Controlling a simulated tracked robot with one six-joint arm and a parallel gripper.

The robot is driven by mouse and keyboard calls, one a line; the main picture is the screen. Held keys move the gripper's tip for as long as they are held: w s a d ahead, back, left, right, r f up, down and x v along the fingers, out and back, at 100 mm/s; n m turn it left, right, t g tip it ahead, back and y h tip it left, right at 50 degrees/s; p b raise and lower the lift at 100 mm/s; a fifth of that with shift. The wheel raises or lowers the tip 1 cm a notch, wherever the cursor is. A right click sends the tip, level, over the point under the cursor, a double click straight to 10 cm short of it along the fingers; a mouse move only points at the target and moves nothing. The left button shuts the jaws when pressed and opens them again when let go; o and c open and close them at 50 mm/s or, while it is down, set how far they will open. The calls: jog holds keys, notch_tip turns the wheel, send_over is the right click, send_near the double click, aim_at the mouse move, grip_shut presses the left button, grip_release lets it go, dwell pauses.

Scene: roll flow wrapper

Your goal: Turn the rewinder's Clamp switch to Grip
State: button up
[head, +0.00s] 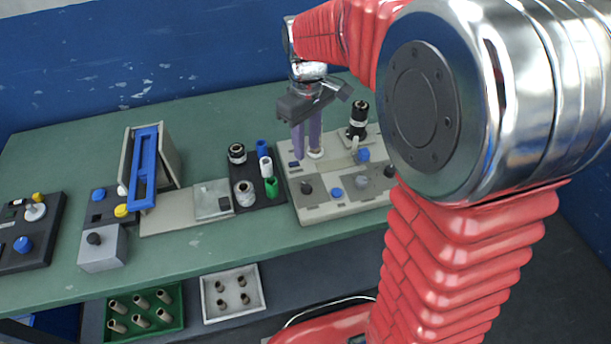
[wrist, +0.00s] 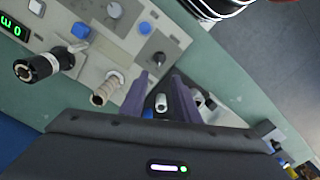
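The grey rewinder panel (head: 328,208) stands at the right of the bench. It carries a black knob (head: 307,188), a blue button (head: 336,192), a grey knob (head: 362,183) and a black spindle (head: 357,112). The wrist view shows the black knob (wrist: 158,58) with a light pointer, just beyond my fingers. No label is legible, so I cannot tell which control is Clamp. My gripper (head: 306,153) points down over the panel's left part, its purple fingers apart. In the wrist view a short pale cylinder (wrist: 161,103) shows between the fingers (wrist: 162,76); I cannot tell whether they touch it.
A beige core (wrist: 105,88) stands close beside the fingers. A dark tray (head: 268,200) with rolls adjoins the panel's left side. A blue-framed unit (head: 145,165) is farther left. A green tray (head: 145,330) and white tray (head: 233,312) sit lower. My arm hides the panel's right end.

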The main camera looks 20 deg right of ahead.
aim_at(306, 184)
notch_tip(306, 184, down, 14)
jog(key=shift+r, duration=0.1)
dwell(0.9)
jog(key=shift+c, duration=0.5)
grip_shut()
